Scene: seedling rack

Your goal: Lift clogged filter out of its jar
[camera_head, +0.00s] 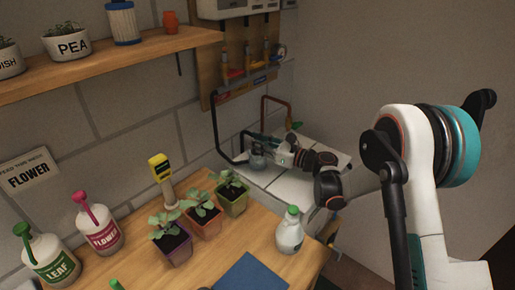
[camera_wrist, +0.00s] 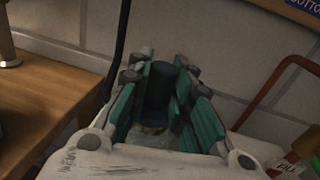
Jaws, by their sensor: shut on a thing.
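My gripper (camera_head: 264,146) is at the white tiled surface beyond the workbench, by the back wall. In the wrist view its teal fingers (camera_wrist: 162,95) are shut on a dark cylinder (camera_wrist: 159,84), which looks like the clogged filter. The filter stands roughly upright between the fingers. A small greyish rounded vessel (camera_head: 258,162), probably the jar, shows just below my gripper in the head view. My fingers and wrist hide most of the jar, so I cannot tell how deep the filter sits in it.
A dark pipe (camera_head: 216,130) runs down left of my gripper, and a copper-red pipe (camera_head: 276,98) stands behind it. The wooden bench (camera_head: 225,255) holds seedling pots, a white spray bottle (camera_head: 290,232) and fertilizer bottles. A blue-and-white filter cartridge (camera_head: 123,23) stands on the shelf.

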